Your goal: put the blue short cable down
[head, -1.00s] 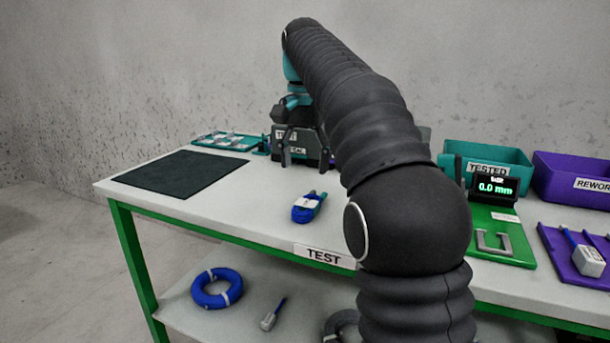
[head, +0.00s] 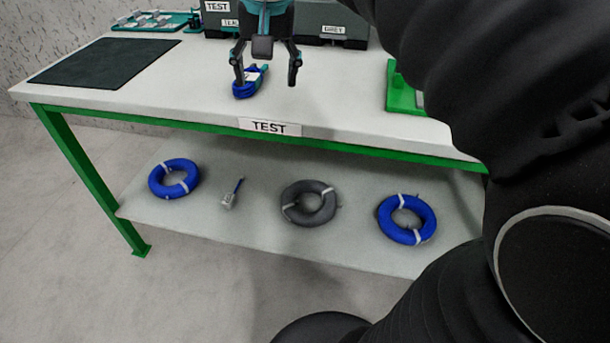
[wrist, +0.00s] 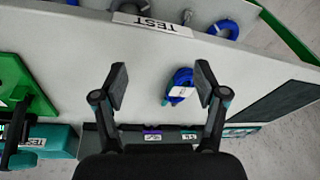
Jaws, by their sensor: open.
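The blue short cable (head: 243,91) lies as a small coiled bundle with a pale band on the white test table, near its front edge. It also shows in the wrist view (wrist: 178,92), right of the middle and close to the right finger. My gripper (head: 266,80) is open and empty, pointing down over the table by the cable.
A dark mat (head: 105,62) lies on the table's left. Grey bins (head: 330,25) stand behind my gripper. A green tray (head: 400,95) is to the right. The lower shelf (head: 255,225) holds blue coils (head: 174,178), a grey coil (head: 309,203) and a small plug (head: 229,200).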

